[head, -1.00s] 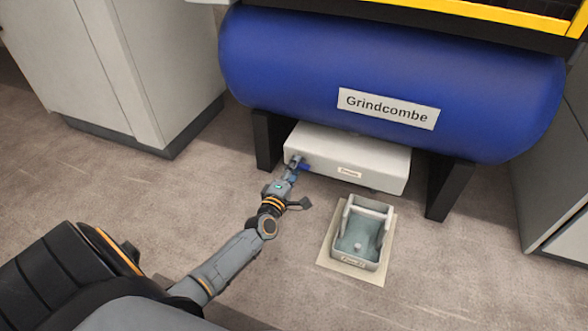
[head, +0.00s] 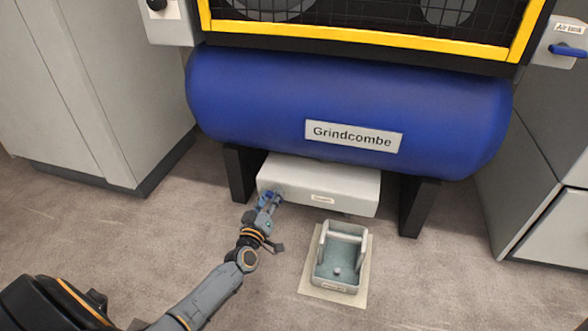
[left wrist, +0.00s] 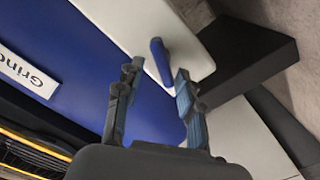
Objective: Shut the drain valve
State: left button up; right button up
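The drain valve's white box (head: 345,193) hangs under the blue tank and bears a small label, too small to read surely. Its blue lever (left wrist: 161,62) stands out from the white face in the left wrist view. My left gripper (left wrist: 158,76) is open, with one finger on each side of the lever. The lever's near end lies between the fingertips; I cannot tell whether they touch it. In the head view my left gripper (head: 270,202) is at the box's left end and largely hides the lever. My right gripper is not in view.
The blue tank (head: 250,100) labelled Grindcombe stands on black legs (head: 418,208). A guarded foot pedal unit (head: 340,255) sits on the floor to the right. Another blue lever (head: 568,50) labelled Air tank is at upper right. Grey cabinets flank both sides. Open floor lies in front.

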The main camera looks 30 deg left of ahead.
pick_arm(q)
jog(key=s+d+r+m+p, duration=0.1)
jog(key=s+d+m+p, duration=0.15)
jog(key=s, duration=0.45)
jog(key=s+d+m+p, duration=0.2)
jog(key=s+m+p, duration=0.2)
jog(key=s, duration=0.2)
jog(key=d+r+t+h+p, duration=0.1)
jog(key=d+r, duration=0.4)
jog(key=r, duration=0.8)
jog(key=d+r+t+h+p, duration=0.1)
jog(key=d+r+t+p, duration=0.3)
jog(key=r, duration=0.9)
jog(key=shift+s+d+r+t+h, duration=0.25)
jog(key=shift+s+d+t+h, duration=0.1)
jog(key=shift+d+t, duration=0.7)
